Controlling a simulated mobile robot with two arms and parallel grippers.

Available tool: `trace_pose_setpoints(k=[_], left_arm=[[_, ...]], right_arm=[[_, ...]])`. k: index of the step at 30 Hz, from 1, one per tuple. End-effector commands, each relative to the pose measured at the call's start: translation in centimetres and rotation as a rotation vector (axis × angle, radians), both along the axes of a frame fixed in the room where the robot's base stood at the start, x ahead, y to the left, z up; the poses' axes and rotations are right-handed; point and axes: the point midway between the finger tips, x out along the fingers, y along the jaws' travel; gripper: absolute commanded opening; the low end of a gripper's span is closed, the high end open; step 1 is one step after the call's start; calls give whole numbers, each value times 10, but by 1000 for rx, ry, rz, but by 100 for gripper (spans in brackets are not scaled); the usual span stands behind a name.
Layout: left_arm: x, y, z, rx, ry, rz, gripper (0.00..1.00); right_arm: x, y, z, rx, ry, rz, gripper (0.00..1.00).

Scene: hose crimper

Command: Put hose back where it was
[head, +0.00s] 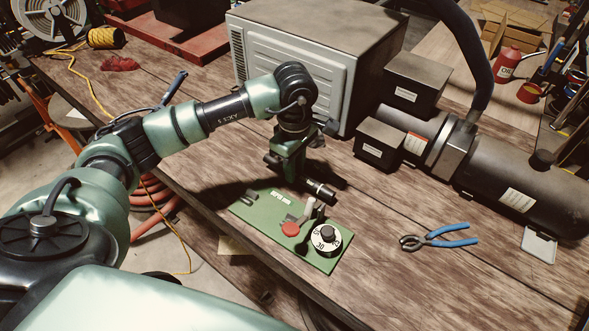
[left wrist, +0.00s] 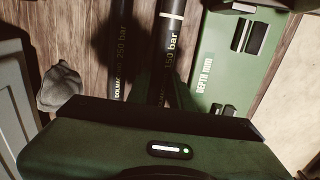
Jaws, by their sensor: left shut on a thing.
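My left gripper (head: 298,178) reaches down beside the green plate and is shut on a black hose (head: 320,190). In the left wrist view this hose (left wrist: 169,45), marked 150 bar with a pale band, runs away from the gripper (left wrist: 170,92). A second dark hose (left wrist: 121,60), marked 250 bar, lies to its left. The green plate (head: 256,206), with a dial (head: 326,239) and a red-knobbed lever (head: 291,229), lies on the bench; its face marked DEPTH mm (left wrist: 205,85) also shows. The gripper partly hides the held hose. My right gripper is out of view.
A grey ribbed cabinet (head: 290,75) stands behind the gripper. Black boxes (head: 380,147) and a large black cylinder (head: 510,180) stand to the right. Blue-handled pliers (head: 450,235) lie on the wooden bench. A grey lump (left wrist: 60,88) lies near the hoses. Bare wood lies around the pliers.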

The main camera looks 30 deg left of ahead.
Motion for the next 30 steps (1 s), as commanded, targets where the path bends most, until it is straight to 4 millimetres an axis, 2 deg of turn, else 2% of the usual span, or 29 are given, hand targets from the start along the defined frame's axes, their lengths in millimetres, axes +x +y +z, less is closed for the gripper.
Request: trace_pose_setpoints(k=[5,16,17,19,30], left_arm=[[0,0,-17,1,-1,-1,0],[0,0,-22,1,-2,-1,0],[0,0,-22,1,-2,-1,24],[0,0,-20,1,-1,-1,43],[0,0,-17,0,-1,-1,43]], right_arm=[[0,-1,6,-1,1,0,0],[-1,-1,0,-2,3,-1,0],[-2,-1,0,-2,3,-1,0],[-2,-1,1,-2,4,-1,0],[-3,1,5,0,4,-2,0]])
